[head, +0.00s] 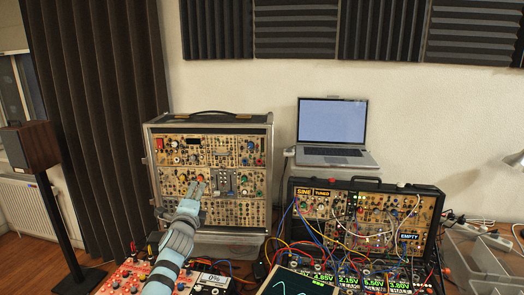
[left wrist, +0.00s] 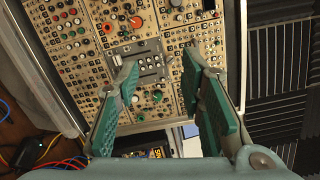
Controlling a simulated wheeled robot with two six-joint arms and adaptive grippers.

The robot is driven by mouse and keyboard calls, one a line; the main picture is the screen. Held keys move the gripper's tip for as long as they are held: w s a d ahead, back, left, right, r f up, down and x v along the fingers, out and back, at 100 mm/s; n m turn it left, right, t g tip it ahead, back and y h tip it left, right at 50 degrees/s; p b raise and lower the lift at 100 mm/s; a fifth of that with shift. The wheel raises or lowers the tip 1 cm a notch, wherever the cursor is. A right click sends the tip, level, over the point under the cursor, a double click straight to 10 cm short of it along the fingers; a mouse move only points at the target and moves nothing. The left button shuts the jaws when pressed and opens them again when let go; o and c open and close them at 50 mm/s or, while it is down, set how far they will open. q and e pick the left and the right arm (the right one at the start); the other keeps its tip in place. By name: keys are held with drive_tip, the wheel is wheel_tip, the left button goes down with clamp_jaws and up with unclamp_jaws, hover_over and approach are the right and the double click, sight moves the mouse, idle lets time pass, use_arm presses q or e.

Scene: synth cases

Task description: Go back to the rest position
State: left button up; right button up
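My left gripper (head: 197,190) is raised in front of the large synth case (head: 152,133) at the left of the head view. Its arm comes up from the bottom. In the left wrist view the two green-padded fingers (left wrist: 160,80) stand wide apart with nothing between them. Behind them is the synth panel (left wrist: 70,40) with its knobs, an orange knob (left wrist: 135,22) and a grey slider module (left wrist: 150,62). I cannot tell from these views whether a fingertip touches the panel. My right gripper is in neither view.
A second, black synth case (head: 436,210) with many patch cables stands at the right, below a laptop (head: 332,120). A red module panel (head: 125,280) and a small display (head: 300,284) are at the front. A speaker (head: 30,145) on a stand is far left. Grey bins (head: 480,262) are right.

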use_arm(q)
wheel_tip(320, 180, down, 7)
drive_tip(key=a+n+g+y, duration=0.1)
drive_tip(key=a+n+y, duration=0.1)
drive_tip(key=n, duration=0.2)
drive_tip(key=s+a+f+n+g+y, duration=0.2)
drive_tip(key=s+a+f+n+g, duration=0.3)
drive_tip(key=s+f, duration=0.55)
drive_tip(key=s+a+f+n+g+y, duration=0.1)
drive_tip(key=s+a+f+n+g, duration=0.1)
drive_tip(key=s+a+f+n, duration=0.8)
drive_tip(key=s+d+g+h, duration=0.2)
drive_tip(key=s+d, duration=0.2)
drive_tip(key=s, duration=0.8)
drive_tip(key=s+d+f+g+h, duration=0.15)
drive_tip(key=s+d, duration=0.25)
drive_tip(key=s, duration=0.7)
drive_tip(key=s+d+g+h, duration=0.1)
drive_tip(key=s+d+g, duration=0.25)
drive_tip(key=s, duration=0.85)
wheel_tip(320, 180, down, 20)
drive_tip(key=a, duration=0.1)
drive_tip(key=s+f+g, duration=0.1)
drive_tip(key=s+f, duration=1.1)
drive_tip(key=s, duration=0.2)
drive_tip(key=shift+s+a+f+n+g, duration=0.2)
drive_tip(key=shift+s+f+n+g, duration=0.05)
drive_tip(key=shift+s+n+g, duration=0.15)
drive_tip(key=shift+w, duration=0.1)
drive_tip(key=shift+c, duration=0.5)
